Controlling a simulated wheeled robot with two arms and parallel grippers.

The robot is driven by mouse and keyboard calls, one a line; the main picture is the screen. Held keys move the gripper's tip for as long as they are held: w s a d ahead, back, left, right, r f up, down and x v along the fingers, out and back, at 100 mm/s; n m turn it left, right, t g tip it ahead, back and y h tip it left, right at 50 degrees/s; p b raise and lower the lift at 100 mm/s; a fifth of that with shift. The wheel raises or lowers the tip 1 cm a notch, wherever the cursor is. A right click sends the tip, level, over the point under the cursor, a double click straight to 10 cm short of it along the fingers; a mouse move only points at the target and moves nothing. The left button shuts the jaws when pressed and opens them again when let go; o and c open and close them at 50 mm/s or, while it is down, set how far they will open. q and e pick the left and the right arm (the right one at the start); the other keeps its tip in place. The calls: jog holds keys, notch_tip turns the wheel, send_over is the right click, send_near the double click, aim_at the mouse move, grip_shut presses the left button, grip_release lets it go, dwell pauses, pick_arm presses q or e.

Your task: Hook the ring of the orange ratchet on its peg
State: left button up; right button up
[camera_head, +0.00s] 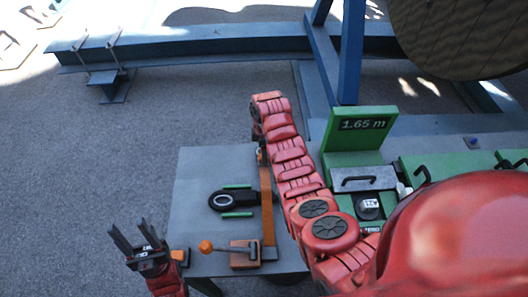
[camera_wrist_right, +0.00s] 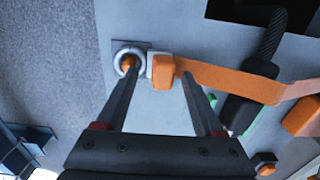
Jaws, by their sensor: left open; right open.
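In the right wrist view, a grey metal ring (camera_wrist_right: 118,58) lies around an orange-tipped peg (camera_wrist_right: 129,63) on the grey plate. How far down it sits I cannot tell. An orange block (camera_wrist_right: 162,71) beside the ring joins it to an orange strap (camera_wrist_right: 222,80). My right gripper (camera_wrist_right: 158,74) is open, its fingers on either side of the block. In the head view, the strap (camera_head: 267,205) runs down the table to the orange ratchet (camera_head: 243,253), which has an orange-knobbed lever. My left gripper (camera_head: 136,238) is open and empty, left of the table.
The grey table (camera_head: 200,165) holds a black disc with a pale ring (camera_head: 222,201) between green bars. A green stand marked 1.65 m (camera_head: 361,125) stands right of my right arm. A blue beam (camera_head: 190,48) crosses behind.

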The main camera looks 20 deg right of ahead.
jog(key=shift+r, duration=0.3)
notch_tip(320, 180, up, 6)
jog(key=shift+w+f+b, duration=0.15)
jog(key=shift+f+b, duration=0.1)
jog(key=shift+b, duration=0.35)
notch_tip(320, 180, up, 11)
jog(key=p, duration=0.7)
